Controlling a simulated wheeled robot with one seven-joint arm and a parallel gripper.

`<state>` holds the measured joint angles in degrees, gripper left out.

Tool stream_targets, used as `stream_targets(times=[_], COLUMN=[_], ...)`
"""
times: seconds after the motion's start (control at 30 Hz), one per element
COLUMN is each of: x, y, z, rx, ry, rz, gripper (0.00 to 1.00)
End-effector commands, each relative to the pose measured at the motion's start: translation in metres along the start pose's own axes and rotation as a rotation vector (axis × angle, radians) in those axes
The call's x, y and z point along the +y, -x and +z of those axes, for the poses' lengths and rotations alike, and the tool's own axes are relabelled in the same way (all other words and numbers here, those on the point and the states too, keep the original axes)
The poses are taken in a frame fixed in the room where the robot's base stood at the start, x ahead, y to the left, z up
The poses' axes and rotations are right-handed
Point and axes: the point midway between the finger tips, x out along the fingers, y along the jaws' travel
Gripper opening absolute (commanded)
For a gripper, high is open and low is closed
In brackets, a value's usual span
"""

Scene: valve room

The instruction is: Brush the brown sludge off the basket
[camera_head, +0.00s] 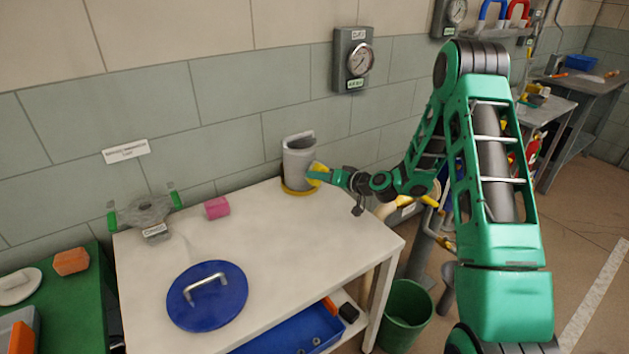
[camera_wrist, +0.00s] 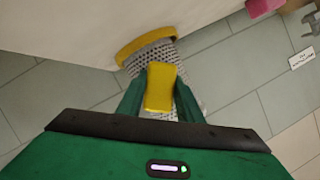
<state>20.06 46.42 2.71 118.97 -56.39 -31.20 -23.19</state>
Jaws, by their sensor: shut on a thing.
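The basket (camera_head: 298,160) is a grey upright cylinder with a yellow ring at its foot, at the back right of the white table. In the wrist view the basket (camera_wrist: 152,54) shows its perforated mesh and yellow ring. My gripper (camera_head: 318,173) is at the basket's right side; in the wrist view my gripper (camera_wrist: 160,88) is shut on a yellow block-like brush (camera_wrist: 161,86). The brush overlaps the mesh in view; I cannot tell whether it touches. Its bristles are hidden. I cannot make out brown sludge on the visible mesh.
On the white table (camera_head: 280,240) are a blue lid (camera_head: 225,311) with a handle, a pink block (camera_head: 217,207) and a grey-green fixture (camera_head: 145,212). A green bin (camera_head: 405,315) stands on the floor at right.

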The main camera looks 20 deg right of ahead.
Motion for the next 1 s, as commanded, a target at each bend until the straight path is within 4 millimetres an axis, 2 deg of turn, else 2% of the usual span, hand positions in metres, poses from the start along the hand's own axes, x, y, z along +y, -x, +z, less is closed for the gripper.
stream_targets(times=[0.27, 1.0], x=[0.000, -0.001], y=[0.002, 0.054], z=[0.001, 0.023], rx=[-0.001, -0.001], ry=[-0.001, -0.002], rz=[0.000, -0.001], gripper=[0.15, 0.15])
